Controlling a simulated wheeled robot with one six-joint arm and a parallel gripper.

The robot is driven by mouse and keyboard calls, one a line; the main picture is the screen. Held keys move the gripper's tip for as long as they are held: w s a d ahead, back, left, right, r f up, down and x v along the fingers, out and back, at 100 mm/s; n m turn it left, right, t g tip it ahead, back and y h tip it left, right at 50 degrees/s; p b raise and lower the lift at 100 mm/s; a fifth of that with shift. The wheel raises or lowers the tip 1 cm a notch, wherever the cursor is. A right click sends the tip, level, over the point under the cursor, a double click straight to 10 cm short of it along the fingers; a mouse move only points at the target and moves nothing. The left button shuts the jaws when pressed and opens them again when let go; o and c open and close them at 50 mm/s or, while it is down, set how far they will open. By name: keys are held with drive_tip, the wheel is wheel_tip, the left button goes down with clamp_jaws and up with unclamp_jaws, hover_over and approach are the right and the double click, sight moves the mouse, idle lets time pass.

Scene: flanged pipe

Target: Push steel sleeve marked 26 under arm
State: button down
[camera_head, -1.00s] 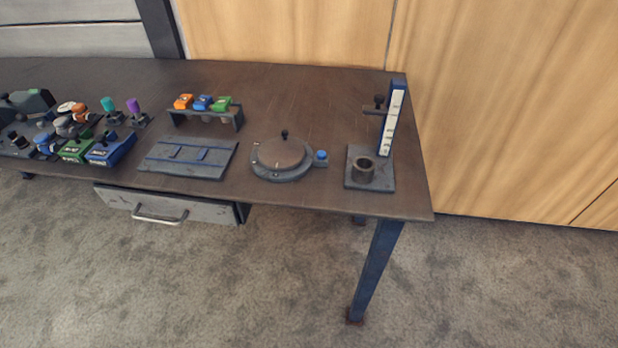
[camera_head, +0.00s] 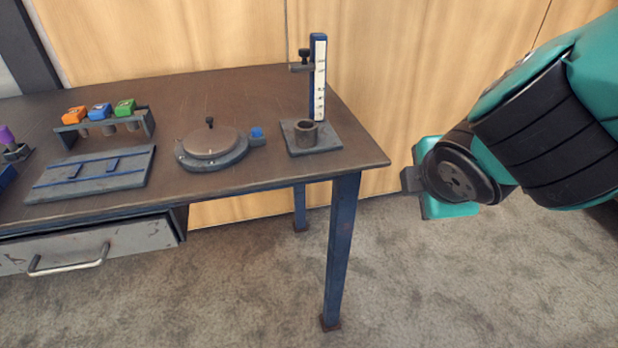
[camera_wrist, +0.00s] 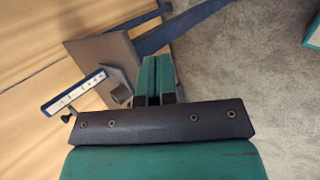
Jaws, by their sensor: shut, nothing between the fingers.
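A dark steel sleeve (camera_head: 307,134), a short open ring, stands upright on the square base plate of a gauge stand (camera_head: 326,146) at the table's right end. No number on it is readable. The stand's blue post carries a white scale (camera_head: 319,80), and a short arm (camera_head: 301,67) with a black knob juts left from it, high above the plate. My gripper (camera_head: 411,180) is off the table's right edge, apart from the stand. In the wrist view, my gripper's fingers (camera_wrist: 158,68) are shut and empty, with the stand's scale (camera_wrist: 76,92) to their left.
A grooved plate (camera_head: 92,172) and a rack (camera_head: 140,122) with orange, blue and green pieces lie farther left. Wooden panels rise behind the table (camera_head: 250,95). Floor right of it is clear.

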drive_tip(key=w+a+f+n+t+b, duration=0.3)
drive_tip(key=a+f+n+t+b, duration=0.15)
drive_tip(key=n, duration=0.45)
drive_tip(key=n+t+y+b, duration=0.3)
drive_tip(key=n+t+y, duration=0.2)
drive_tip(key=n, duration=0.6)
approach(311, 131)
drive_tip(key=p+x, duration=0.5)
drive_tip(key=x, duration=0.2)
drive_tip(key=shift+w, duration=0.3)
drive_tip(key=shift+a+r, duration=0.15)
